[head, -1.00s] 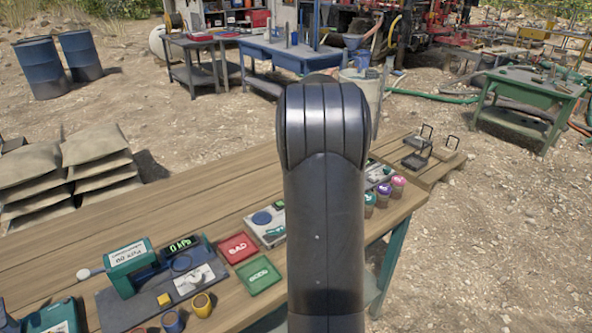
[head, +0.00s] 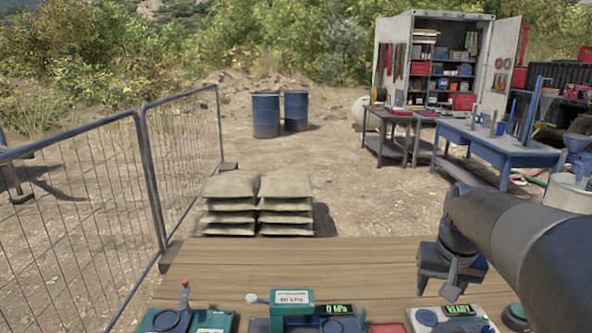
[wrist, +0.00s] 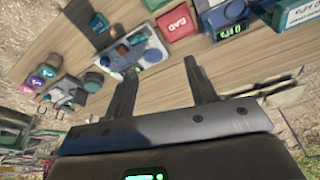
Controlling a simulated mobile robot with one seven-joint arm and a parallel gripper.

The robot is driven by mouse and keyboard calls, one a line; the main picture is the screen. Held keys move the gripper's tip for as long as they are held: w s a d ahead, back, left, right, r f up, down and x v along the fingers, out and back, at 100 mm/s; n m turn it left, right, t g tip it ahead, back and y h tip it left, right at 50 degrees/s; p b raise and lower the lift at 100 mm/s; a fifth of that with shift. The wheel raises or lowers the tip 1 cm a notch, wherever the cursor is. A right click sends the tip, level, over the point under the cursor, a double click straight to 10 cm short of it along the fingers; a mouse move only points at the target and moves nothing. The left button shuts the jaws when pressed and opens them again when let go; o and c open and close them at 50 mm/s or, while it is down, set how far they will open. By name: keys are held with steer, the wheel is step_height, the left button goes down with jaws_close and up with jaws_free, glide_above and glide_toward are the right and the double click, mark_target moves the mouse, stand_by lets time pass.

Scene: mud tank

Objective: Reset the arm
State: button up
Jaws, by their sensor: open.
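My arm (head: 530,235) reaches in from the right in the head view, over the right part of the wooden table (head: 330,260). My gripper (head: 440,286) hangs at its end near the device with the READY display (head: 452,318). In the wrist view my gripper (wrist: 160,75) has its two dark fingers spread apart with nothing between them. Beyond the fingers are the same device (wrist: 148,55) and a red tray marked BAD (wrist: 178,22).
A teal tester (head: 292,298) and another teal device (head: 190,320) stand at the table's near edge. Small jars (wrist: 42,75) stand at left in the wrist view. Stacked sacks (head: 285,205) lie behind the table, and a mesh fence (head: 80,220) runs along the left.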

steer(key=s+a+f+n+t, duration=0.2)
steer(key=s+a+n, duration=0.1)
steer(key=s+a, duration=1)
steer(key=shift+s+t+y, duration=0.3)
steer(key=shift+s+t, duration=0.1)
steer(key=shift+s, duration=0.4)
steer(key=shift+c, duration=0.5)
